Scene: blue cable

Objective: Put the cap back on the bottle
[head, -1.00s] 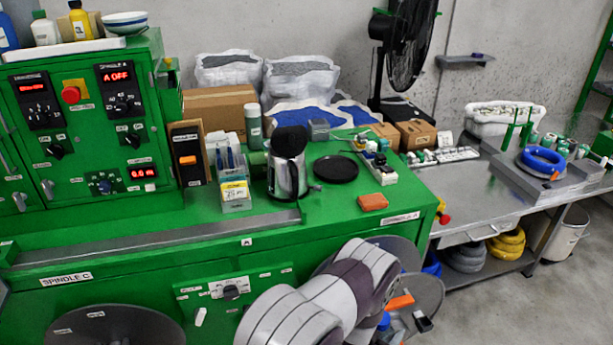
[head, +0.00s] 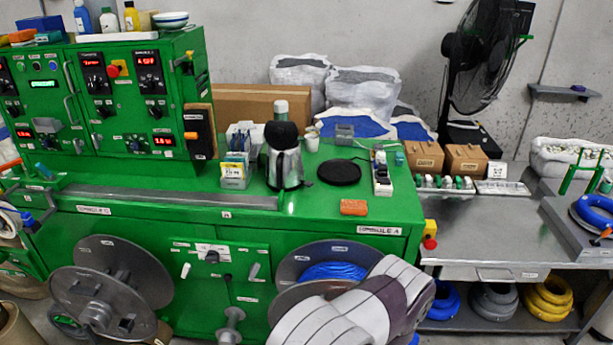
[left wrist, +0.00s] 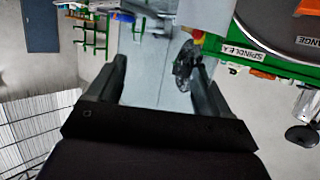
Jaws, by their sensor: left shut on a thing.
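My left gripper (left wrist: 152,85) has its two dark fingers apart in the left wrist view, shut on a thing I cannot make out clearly. In the head view the left hand is out of frame below my arm. A blue bottle (head: 83,17), a white bottle (head: 109,20) and a yellow bottle (head: 132,17) stand on the cabinet. I cannot pick out a loose cap. My right gripper is not in view.
The steel bench (head: 490,232) at right has a clear middle. Cable coils (head: 493,300) lie below it.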

